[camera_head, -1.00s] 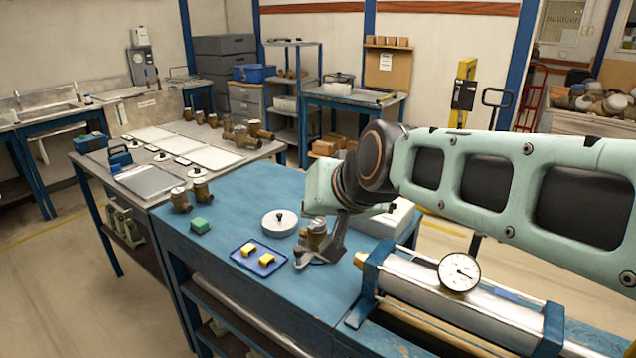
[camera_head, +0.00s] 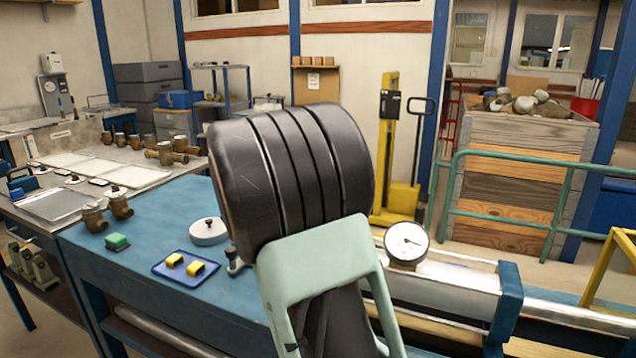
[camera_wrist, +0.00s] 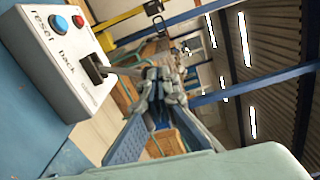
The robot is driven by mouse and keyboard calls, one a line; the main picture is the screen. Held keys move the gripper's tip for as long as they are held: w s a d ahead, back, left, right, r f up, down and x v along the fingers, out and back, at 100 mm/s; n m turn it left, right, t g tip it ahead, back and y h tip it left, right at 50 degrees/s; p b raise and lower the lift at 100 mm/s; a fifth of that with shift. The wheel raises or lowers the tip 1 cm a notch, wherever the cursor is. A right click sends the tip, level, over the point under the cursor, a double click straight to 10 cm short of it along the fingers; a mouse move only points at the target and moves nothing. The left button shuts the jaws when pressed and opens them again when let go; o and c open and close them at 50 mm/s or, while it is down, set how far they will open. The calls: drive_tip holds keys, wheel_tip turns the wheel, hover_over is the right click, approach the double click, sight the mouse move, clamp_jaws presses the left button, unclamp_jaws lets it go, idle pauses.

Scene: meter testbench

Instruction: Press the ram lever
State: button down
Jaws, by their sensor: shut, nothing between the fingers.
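In the wrist view a pale grey control box (camera_wrist: 58,62) fills the upper left, tilted in the picture. It has a red button, a blue button and the words "reset" and "back". A dark lever (camera_wrist: 97,70) stands out from its lower right part; this looks like the ram lever. My gripper (camera_wrist: 165,88) is shut and empty, to the right of the lever in the picture. A grey rod-like shape lies between them, and I cannot tell whether anything touches. In the head view my arm hides the gripper, box and lever.
A metal cylinder (camera_head: 450,288) with a round dial gauge (camera_head: 407,243) lies right of my arm.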

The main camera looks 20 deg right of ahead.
drive_tip(key=s+d+f+m+g, duration=0.1)
drive_tip(key=d+f+m+g+h, duration=0.1)
drive_tip(key=s+d+f+m+h, duration=0.1)
drive_tip(key=d+m, duration=0.1)
drive_tip(key=shift+s+f+g, duration=0.3)
drive_tip(key=shift+g, duration=0.1)
drive_tip(key=x, duration=1)
drive_tip(key=shift+w+a, duration=0.1)
drive_tip(key=shift+a, duration=0.05)
